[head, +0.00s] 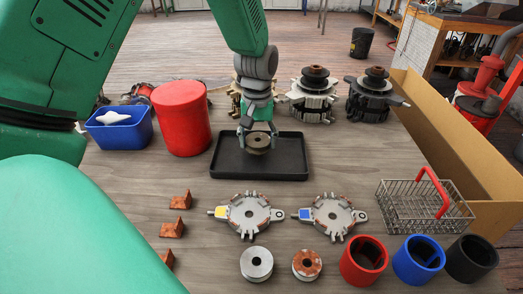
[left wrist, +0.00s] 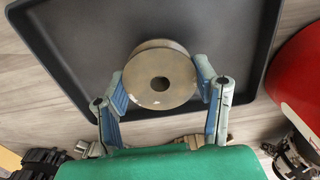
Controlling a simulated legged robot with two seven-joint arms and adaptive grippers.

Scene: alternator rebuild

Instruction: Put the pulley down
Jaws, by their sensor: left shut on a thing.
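The pulley (head: 258,142) is a small round metal wheel with a centre hole. It also shows in the left wrist view (left wrist: 143,75). My left gripper (head: 258,136) is shut on the pulley, with one finger on each side of it. The pulley is over the black tray (head: 290,172), inside its rim as seen in both views. I cannot tell whether the pulley touches the tray floor. The rest of the tray is empty. My right gripper is not in view.
A red canister (head: 181,117) and a blue bin (head: 121,133) stand left of the tray. Alternators (head: 313,100) stand behind it. Two alternator housings (head: 249,215) lie in front. A wire basket (head: 408,207) stands to the right, near several coloured cups (head: 418,262).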

